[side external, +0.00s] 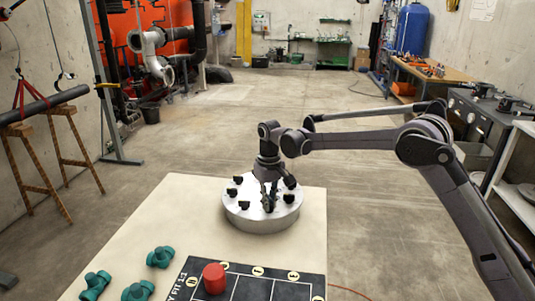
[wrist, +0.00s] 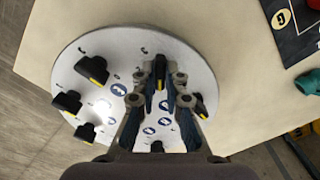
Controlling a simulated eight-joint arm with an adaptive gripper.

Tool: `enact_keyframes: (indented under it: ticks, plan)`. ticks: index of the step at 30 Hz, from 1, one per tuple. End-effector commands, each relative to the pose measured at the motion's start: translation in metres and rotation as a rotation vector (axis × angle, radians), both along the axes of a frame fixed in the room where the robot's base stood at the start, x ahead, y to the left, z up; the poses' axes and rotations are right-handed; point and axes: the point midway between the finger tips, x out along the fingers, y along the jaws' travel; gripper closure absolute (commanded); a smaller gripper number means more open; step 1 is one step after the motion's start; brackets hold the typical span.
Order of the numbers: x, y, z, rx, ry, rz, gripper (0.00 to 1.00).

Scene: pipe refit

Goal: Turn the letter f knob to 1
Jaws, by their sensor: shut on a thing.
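A round white-topped disc (side external: 250,224) stands on the beige table. It carries a ring of several black knobs with yellow marks, such as one at the upper left (wrist: 92,68) and one at the left (wrist: 68,102) in the wrist view. My gripper (wrist: 161,76) points down over the disc, its two fingers on either side of one black knob (wrist: 161,73) near the disc's far edge. It is shut on that knob. In the side view my gripper (side external: 269,203) is at the disc's front part. The letters and numbers are too small to read, so I cannot tell which knob is f.
A black board (side external: 250,287) with a red cylinder (side external: 214,278) on it lies on the table in front of the disc. Several green pipe fittings (side external: 160,257) lie to its left. The beige table (side external: 175,205) is bare left of the disc.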

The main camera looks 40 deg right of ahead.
Motion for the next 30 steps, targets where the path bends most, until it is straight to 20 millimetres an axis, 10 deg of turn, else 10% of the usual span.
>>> enact_keyframes:
  ticks: [30]
  plan:
    - [0.0008,0.0000,0.0001,0.001,-0.003,-0.265,1.00]
